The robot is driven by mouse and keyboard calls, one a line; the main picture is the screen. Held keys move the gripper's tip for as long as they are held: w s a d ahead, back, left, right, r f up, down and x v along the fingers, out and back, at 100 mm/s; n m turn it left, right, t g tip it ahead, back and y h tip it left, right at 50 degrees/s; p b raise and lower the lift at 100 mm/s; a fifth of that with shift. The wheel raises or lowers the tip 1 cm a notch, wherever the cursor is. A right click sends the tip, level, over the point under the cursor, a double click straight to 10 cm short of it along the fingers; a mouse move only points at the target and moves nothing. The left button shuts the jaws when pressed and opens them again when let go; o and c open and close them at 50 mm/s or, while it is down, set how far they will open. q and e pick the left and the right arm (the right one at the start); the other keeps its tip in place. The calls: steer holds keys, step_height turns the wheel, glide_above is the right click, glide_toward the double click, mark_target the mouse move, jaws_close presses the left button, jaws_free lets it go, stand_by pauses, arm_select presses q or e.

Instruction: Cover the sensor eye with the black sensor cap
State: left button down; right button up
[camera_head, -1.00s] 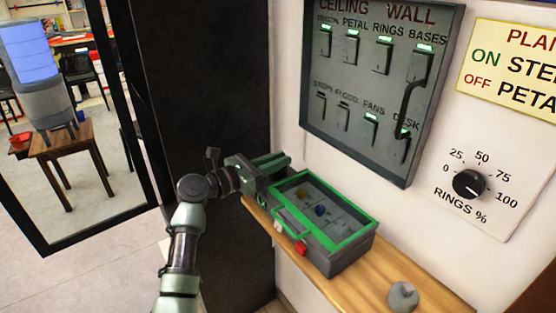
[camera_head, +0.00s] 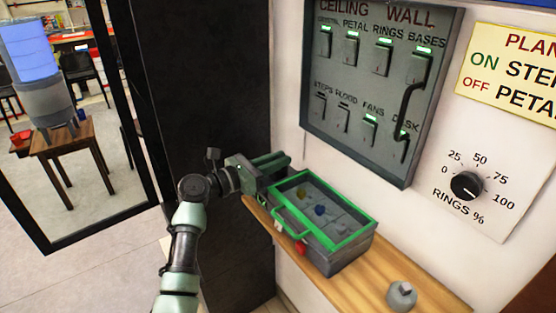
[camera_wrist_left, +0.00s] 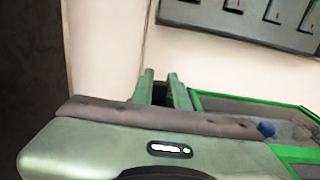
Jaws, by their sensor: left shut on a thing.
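My left gripper (camera_head: 268,164) is at the left end of the wooden shelf, beside the green-rimmed box, with its fingers towards the wall. In the left wrist view its two green fingers (camera_wrist_left: 162,91) are a little apart, shut on a small dark thing (camera_wrist_left: 160,93) whose shape is mostly hidden; I cannot tell if it is the black sensor cap. A grey rounded thing with a small raised top (camera_head: 402,295) stands at the right on the shelf; I cannot tell whether it is the sensor eye. My right gripper is not in view.
The green-rimmed box (camera_head: 352,243) has a front handle and holds small blue and yellow things. The wooden shelf (camera_head: 362,283) is clear between box and grey thing. A switch panel (camera_head: 385,90) and a dial (camera_head: 467,185) are on the wall; a dark pillar (camera_head: 215,80) stands left.

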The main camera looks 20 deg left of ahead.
arm_select(q)
steer(key=shift+p, duration=0.3)
steer(key=shift+f, duration=0.45)
stand_by(0.3)
steer(key=c, duration=1.6)
jaws_free()
steer(key=shift+c, duration=0.2)
steer(key=shift+s+a, duration=0.35)
steer(key=shift+s, duration=0.05)
steer(key=shift+p+v, duration=1.1)
steer(key=shift+v, duration=0.95)
steer(key=p+v, duration=0.2)
steer(key=v, duration=0.4)
